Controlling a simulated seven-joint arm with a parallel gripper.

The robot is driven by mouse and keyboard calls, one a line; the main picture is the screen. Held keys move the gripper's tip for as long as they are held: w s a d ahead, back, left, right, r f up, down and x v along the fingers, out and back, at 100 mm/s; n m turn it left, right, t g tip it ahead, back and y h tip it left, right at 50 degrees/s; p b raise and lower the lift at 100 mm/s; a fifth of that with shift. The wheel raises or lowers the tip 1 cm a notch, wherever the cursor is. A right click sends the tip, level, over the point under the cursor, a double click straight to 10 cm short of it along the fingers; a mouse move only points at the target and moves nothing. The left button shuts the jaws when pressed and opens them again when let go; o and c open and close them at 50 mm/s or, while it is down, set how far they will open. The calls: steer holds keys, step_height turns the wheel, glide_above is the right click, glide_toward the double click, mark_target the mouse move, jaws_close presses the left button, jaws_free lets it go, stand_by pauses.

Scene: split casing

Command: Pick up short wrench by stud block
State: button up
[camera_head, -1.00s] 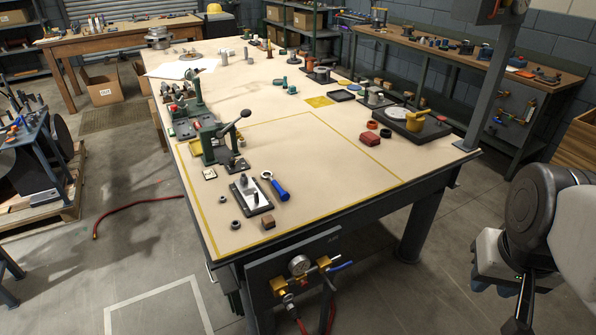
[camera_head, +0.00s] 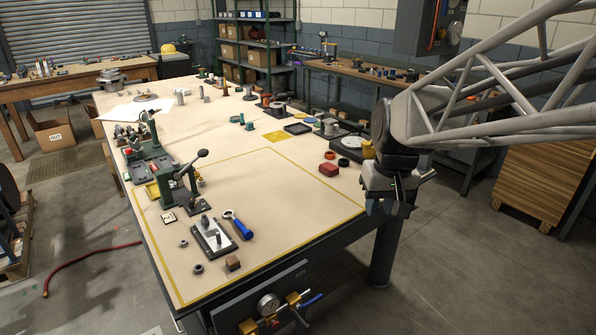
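The short wrench (camera_head: 238,225) has a blue handle and a metal ring head. It lies on the table just right of the stud block (camera_head: 212,236), a dark-edged plate with a light top and upright metal studs. My gripper (camera_head: 388,207) hangs at the table's right edge, well to the right of the wrench and apart from it. Its fingers are dark and small in the picture, so I cannot tell whether they are open. I see nothing clearly held.
Red parts (camera_head: 329,169) lie toward the right edge. The table (camera_head: 285,205) is bare between the wrench and my gripper.

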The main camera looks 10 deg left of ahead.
steer(key=w+a+f+n, duration=0.2)
steer(key=w+a+f, duration=0.1)
steer(key=w+a, duration=0.6)
steer(key=n+g, duration=0.3)
steer(key=n, duration=0.1)
glide_above(242, 226)
steer(key=w+d, duration=0.1)
step_height(242, 226, down, 23)
steer(key=shift+r+y, duration=0.15)
steer(key=shift+y, duration=0.25)
steer(key=shift+s+a+f, duration=0.1)
steer(key=shift+a+f, duration=0.05)
steer(key=shift+f, duration=1.1)
steer(key=shift+f, duration=0.15)
